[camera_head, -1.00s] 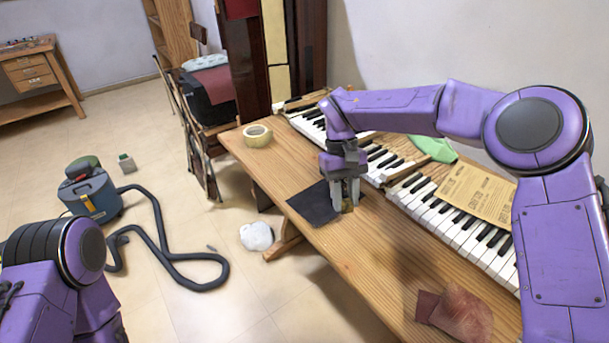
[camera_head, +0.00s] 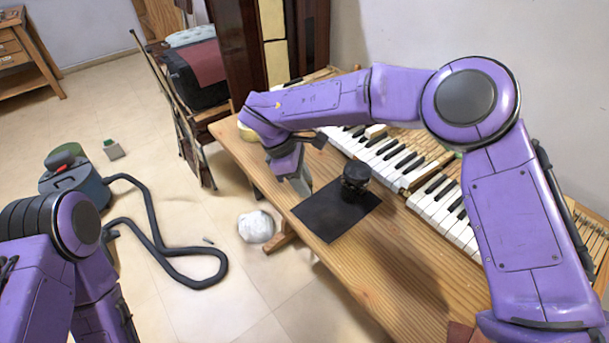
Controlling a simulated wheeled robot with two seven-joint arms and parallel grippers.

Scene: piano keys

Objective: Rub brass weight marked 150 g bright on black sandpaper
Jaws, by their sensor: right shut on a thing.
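The black sandpaper (camera_head: 325,220) lies flat on the wooden table, at its left edge. My right gripper (camera_head: 303,188) is at the sandpaper's far left edge, tilted, with its fingers close together. The brass weight is hardly visible at the fingertips, and its 150 g mark cannot be read. A dark round lidded or knobbed thing (camera_head: 355,179) stands at the sandpaper's far right edge; I cannot tell what it is. Of my left arm only purple upper links show at lower left; its gripper is out of view.
Piano keys (camera_head: 388,156) run along the table's back, partly behind my right arm. A tape roll (camera_head: 246,132) is partly hidden by my right wrist. The front of the wooden table (camera_head: 350,262) is bare. A vacuum cleaner (camera_head: 75,183), its hose and a white bundle (camera_head: 256,227) are on the floor.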

